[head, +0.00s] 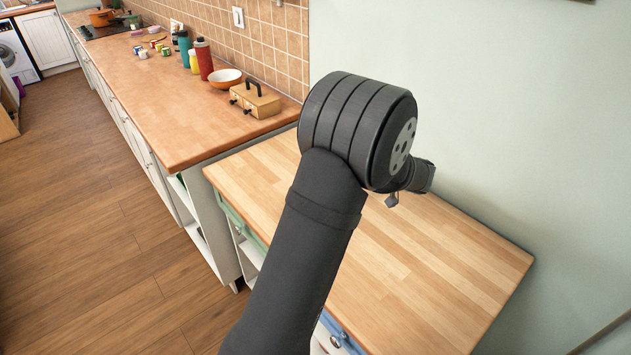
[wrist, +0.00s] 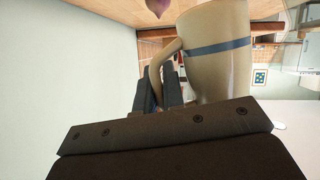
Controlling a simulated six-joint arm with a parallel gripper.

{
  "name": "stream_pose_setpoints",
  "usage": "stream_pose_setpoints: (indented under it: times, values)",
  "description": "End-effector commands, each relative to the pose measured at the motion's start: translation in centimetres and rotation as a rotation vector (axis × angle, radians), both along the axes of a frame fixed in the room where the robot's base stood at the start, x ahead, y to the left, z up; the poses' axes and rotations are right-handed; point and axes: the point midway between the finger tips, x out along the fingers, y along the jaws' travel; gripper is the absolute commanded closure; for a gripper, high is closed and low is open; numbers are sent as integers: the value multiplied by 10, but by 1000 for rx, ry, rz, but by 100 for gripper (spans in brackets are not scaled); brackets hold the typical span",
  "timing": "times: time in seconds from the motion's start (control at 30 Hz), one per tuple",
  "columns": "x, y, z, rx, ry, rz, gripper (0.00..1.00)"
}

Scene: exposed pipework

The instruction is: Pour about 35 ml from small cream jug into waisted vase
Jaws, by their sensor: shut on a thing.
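The small cream jug (wrist: 220,55) fills the upper right of the wrist view. It is cream-coloured with a blue band, and its handle (wrist: 158,65) is on the left. My gripper (wrist: 170,88) is shut on the jug at the handle side. One end of the jug is cut off by the frame and the other is behind the gripper body, so its contents and exact tilt cannot be told. A purple object (wrist: 158,6) shows partly at the top edge; I cannot tell whether it is the waisted vase. In the head view my arm hides the jug and any vase.
A wooden worktop (head: 450,270) lies below my arm, its visible front and right parts bare, against a pale green wall (head: 500,100). The adjoining counter (head: 190,120) holds a yellow-brown box (head: 255,100), an orange bowl (head: 225,78) and several bottles.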

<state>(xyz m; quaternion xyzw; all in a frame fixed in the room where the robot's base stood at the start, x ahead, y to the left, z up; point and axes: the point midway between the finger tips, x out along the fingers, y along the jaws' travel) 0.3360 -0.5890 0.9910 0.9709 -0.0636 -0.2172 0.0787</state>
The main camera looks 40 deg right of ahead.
Motion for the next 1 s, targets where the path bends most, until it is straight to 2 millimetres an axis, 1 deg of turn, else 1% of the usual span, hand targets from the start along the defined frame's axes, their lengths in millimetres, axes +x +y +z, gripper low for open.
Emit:
stream_pose_setpoints:
  times: [0.03, 0.5, 0.6, 0.83, 1.0]
  values:
    - [1, 3, 5, -32, 8, 0, 100]
    - [9, 30, 34, -317, 93, 0, 100]
    - [11, 35, 44, -362, 105, -1, 100]
    - [14, 44, 60, -442, 130, -1, 100]
    - [14, 47, 63, -484, 143, -1, 100]
